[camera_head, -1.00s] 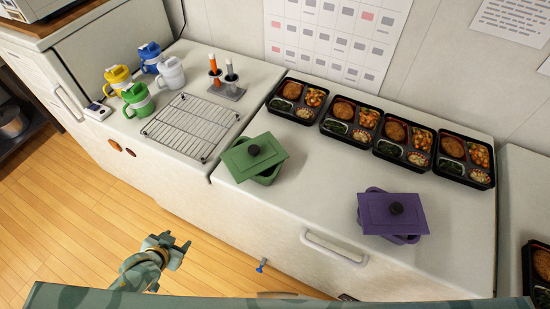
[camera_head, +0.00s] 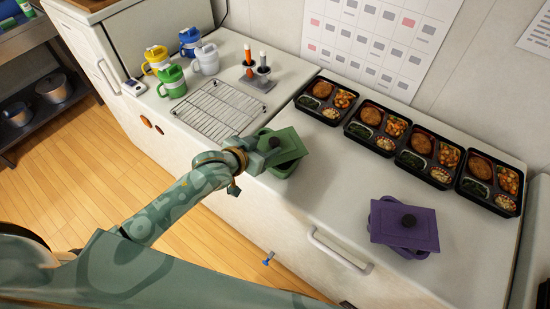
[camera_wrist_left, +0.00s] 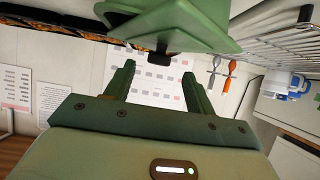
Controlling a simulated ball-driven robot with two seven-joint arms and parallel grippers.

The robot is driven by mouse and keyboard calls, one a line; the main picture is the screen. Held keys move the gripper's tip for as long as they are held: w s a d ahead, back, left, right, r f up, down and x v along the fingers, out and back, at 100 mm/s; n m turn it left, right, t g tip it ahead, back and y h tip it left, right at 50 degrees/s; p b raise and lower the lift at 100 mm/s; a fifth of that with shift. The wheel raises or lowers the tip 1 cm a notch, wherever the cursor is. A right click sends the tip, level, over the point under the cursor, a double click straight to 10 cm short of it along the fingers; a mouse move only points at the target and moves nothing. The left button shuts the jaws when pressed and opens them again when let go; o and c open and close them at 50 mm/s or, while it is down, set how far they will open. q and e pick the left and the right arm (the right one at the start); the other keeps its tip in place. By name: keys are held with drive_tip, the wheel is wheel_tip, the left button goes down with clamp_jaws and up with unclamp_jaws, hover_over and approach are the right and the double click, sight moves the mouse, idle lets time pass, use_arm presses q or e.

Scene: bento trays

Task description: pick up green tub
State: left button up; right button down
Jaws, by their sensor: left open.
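The green tub (camera_head: 288,147) with its lid on stands on the white counter near the front edge, right of the wire rack. My left gripper (camera_head: 268,148) is at the lid on its left side, partly covering it in the head view. In the left wrist view the green tub (camera_wrist_left: 185,22) fills the top, with its dark knob between the fingertips in the picture. The left gripper (camera_wrist_left: 160,70) is open, with nothing between its fingers; I cannot tell whether it touches the lid. My right gripper is not in view.
A wire rack (camera_head: 220,110) lies left of the tub, with several coloured mugs beyond it. A purple tub (camera_head: 404,225) stands to the right. Several filled bento trays (camera_head: 376,123) line the back of the counter. The counter between the tubs is clear.

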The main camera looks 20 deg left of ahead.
sight(273, 142)
use_arm(q)
drive_tip(key=b+x, duration=0.1)
drive_tip(key=x, duration=0.4)
drive_tip(key=shift+w+d+f, duration=0.15)
drive_tip(key=shift+w+d, duration=0.05)
drive_tip(key=shift+w, duration=0.1)
drive_tip(key=shift+s, duration=0.1)
clamp_jaws()
